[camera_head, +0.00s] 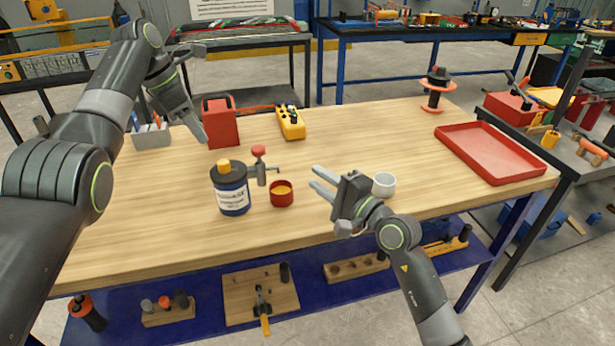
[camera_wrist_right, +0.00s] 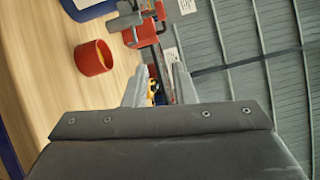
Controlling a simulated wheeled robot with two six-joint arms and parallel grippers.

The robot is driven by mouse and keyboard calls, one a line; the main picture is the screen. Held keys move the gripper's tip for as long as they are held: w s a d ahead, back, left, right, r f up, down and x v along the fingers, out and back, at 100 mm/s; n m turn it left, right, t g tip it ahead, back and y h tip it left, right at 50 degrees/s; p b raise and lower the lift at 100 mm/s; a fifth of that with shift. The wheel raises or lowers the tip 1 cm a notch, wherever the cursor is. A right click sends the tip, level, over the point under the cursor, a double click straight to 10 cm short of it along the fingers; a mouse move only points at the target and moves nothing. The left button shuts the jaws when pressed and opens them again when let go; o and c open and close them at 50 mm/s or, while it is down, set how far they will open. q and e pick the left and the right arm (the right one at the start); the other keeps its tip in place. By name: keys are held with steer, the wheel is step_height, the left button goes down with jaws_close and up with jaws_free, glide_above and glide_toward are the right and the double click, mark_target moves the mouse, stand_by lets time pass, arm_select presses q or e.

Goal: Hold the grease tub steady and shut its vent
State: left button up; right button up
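The grease tub (camera_head: 232,197), dark blue with a white label, stands upright on the wooden bench, left of the middle. An orange-yellow cap (camera_head: 224,167) sits on its top; I cannot tell whether this is the vent or how it is set. In the right wrist view a blue and white edge of the tub (camera_wrist_right: 88,8) shows at the top. My left gripper (camera_head: 203,95) is raised behind and left of the tub, open and empty. My right gripper (camera_head: 313,178) is right of the tub, apart from it, open and empty; its fingers also show in the right wrist view (camera_wrist_right: 162,72).
A grey tap with a red knob (camera_head: 260,168) and a red cup (camera_head: 282,196) stand between the tub and my right gripper. A white cup (camera_head: 384,185) is beside my right gripper. A red can (camera_head: 221,124) and yellow box (camera_head: 291,124) stand behind; a red tray (camera_head: 490,152) lies right.

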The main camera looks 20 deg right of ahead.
mark_target(257, 147)
steer(key=w+a, duration=0.4)
steer(key=w, duration=0.1)
steer(key=w+a+r+n, duration=0.1)
steer(key=w+a, duration=0.3)
steer(key=w+a+r+n, duration=0.1)
steer(key=w+a, duration=0.3)
steer(key=w, duration=0.1)
steer(key=shift+w+g, duration=0.3)
steer(key=shift+w, duration=0.05)
steer(key=shift+c, duration=0.4)
jaws_close()
